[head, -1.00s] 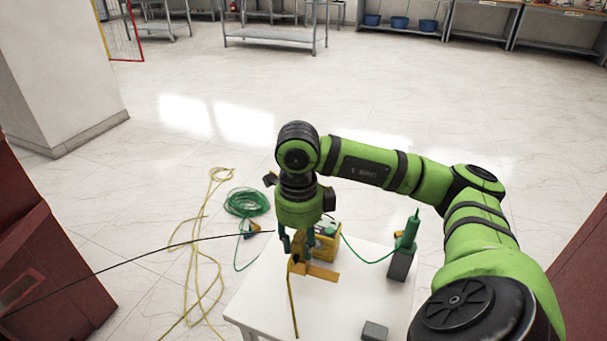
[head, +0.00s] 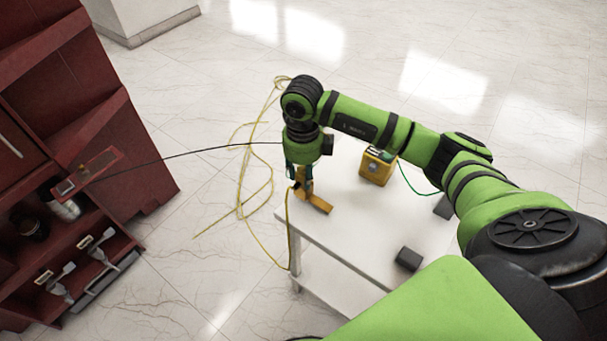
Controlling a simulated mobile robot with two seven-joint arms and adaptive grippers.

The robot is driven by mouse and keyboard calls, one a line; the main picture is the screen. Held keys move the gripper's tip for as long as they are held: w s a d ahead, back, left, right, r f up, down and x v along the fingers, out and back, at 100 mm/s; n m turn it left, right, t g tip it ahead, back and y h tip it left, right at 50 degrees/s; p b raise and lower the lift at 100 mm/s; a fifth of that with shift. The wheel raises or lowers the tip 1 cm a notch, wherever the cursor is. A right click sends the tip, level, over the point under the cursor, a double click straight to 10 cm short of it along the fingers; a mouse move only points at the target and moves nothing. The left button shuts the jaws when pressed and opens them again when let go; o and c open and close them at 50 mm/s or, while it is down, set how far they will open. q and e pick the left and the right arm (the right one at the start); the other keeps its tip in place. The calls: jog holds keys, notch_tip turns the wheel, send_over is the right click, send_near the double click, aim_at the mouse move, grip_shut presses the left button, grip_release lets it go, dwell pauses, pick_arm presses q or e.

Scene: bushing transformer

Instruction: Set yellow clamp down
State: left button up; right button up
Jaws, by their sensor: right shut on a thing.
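The yellow clamp (head: 317,203) is an orange-yellow piece at the near left part of the white table. My right gripper (head: 301,188) points down over it and is shut on it. The clamp is over the table's left edge area; I cannot tell whether it touches the tabletop. A yellow cable (head: 289,235) hangs from the clamp past the table's edge. The upper part of the clamp is partly hidden by the gripper. My left gripper is not in view.
The white table (head: 350,225) also holds a yellow device box (head: 377,167) and a dark grey block (head: 408,259). A dark red cabinet (head: 130,165) with shelves stands at left. A thin black line crosses to the gripper. Yellow cable (head: 240,190) lies on the floor.

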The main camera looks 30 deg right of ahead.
jog(key=shift+f, duration=0.9)
jog(key=o, duration=0.8)
jog(key=shift+f, duration=0.2)
jog(key=shift+c, duration=0.2)
jog(key=o, duration=0.4)
jog(key=shift+r, duration=0.15)
jog(key=shift+r, duration=0.25)
notch_tip(320, 180, up, 12)
jog(key=shift+f+b, duration=0.2)
jog(key=shift+b, duration=0.45)
